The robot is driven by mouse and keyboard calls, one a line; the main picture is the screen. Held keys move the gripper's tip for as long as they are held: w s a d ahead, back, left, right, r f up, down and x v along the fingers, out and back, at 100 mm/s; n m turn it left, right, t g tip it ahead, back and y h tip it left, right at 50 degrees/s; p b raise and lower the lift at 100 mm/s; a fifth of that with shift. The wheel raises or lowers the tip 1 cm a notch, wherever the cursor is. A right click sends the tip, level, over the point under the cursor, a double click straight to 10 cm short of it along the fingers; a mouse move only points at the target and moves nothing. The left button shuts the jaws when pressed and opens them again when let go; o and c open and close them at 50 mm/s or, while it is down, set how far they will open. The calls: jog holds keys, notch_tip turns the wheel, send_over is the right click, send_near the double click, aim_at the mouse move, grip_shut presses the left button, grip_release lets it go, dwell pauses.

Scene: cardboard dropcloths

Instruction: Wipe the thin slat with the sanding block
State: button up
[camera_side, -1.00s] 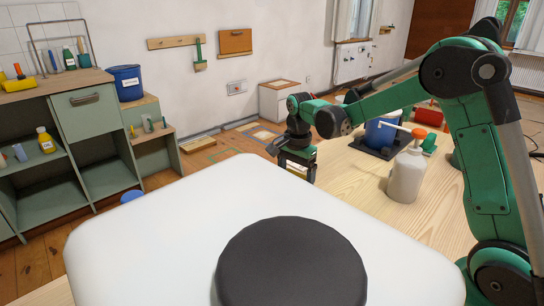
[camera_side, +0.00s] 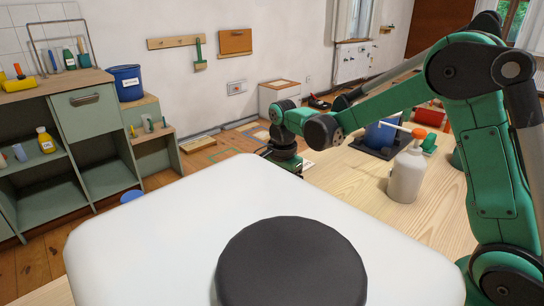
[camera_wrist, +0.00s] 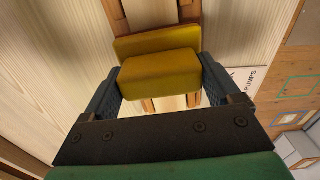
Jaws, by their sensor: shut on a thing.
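In the wrist view my gripper (camera_wrist: 161,74) is shut on a yellow block (camera_wrist: 160,66), taken as the sanding block, with one dark finger pressed on each side. Narrow wooden strips (camera_wrist: 116,16) show beyond the block and again just below its near edge. I cannot tell which strip is the thin slat, or whether the block touches it. In the side view my gripper (camera_side: 284,165) is low at the table's far edge, its lower part hidden behind the white surface, and the block does not show.
A white surface (camera_side: 150,225) with a black disc (camera_side: 292,265) fills the side view's foreground. On the wooden table (camera_side: 345,180), right of my gripper, stand a pale bottle with an orange cap (camera_side: 405,175) and a blue container (camera_side: 380,134). A printed label (camera_wrist: 246,80) lies right of my gripper.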

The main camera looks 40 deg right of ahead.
jog(key=d, duration=0.4)
jog(key=shift+w+d, duration=0.25)
jog(key=shift+d, duration=0.15)
jog(key=shift+d+r, duration=0.15)
jog(key=shift+d, duration=0.05)
notch_tip(320, 180, up, 8)
jog(key=shift+f, duration=0.3)
dwell(0.5)
